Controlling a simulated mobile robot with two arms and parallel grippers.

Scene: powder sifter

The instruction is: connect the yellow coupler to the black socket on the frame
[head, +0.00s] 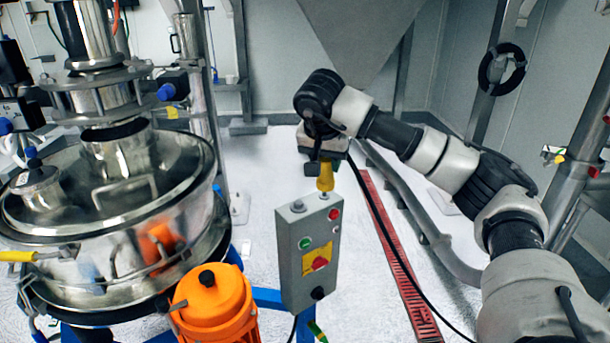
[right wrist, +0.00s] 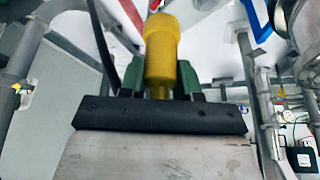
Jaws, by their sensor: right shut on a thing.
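The yellow coupler (head: 325,178) points downward below my right gripper (head: 322,162) in the head view. In the right wrist view the coupler (right wrist: 161,48) stands between the green fingers of my right gripper (right wrist: 158,82), which is shut on it. In the head view its lower end lines up with the top of the grey control box; I cannot tell whether they touch. Small yellow, red and black fittings (head: 553,154) sit by the metal frame (head: 581,112) at the right. I cannot make out which one is the black socket. My left gripper is not in view.
The grey control box (head: 294,262) stands in the middle, beside an orange motor (head: 213,305). A large steel sifter (head: 130,215) fills the left. A black cable (head: 381,222) runs down past a red floor grating (head: 400,275). A black coil (head: 501,69) hangs on the frame.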

